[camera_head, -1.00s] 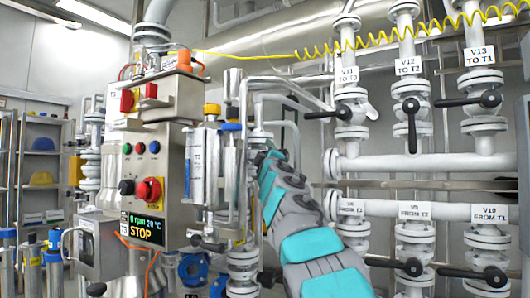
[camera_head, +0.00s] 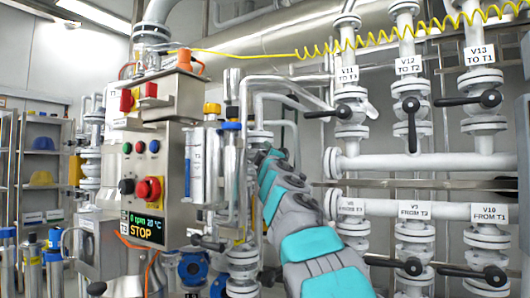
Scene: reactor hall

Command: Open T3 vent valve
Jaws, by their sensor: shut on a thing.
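My teal-and-grey arm reaches from the bottom right up to the pipework in the middle. My gripper (camera_head: 262,155) is at its far end, beside the upright pipes right of the control panel. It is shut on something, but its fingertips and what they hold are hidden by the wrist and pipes. A white tag (camera_head: 197,155), too small to read surely, hangs on the unit left of the gripper. A blue-topped fitting (camera_head: 230,126) and a yellow-topped fitting (camera_head: 212,108) stand near it. I cannot tell which part is the T3 vent valve.
A control panel (camera_head: 147,185) with a red knob and a STOP display stands left of the arm. Black-levered valves V11 (camera_head: 340,112), V12 (camera_head: 411,108) and V13 (camera_head: 485,100) line the right, with more below. A yellow coiled hose (camera_head: 400,38) crosses above. Shelves (camera_head: 42,165) stand far left.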

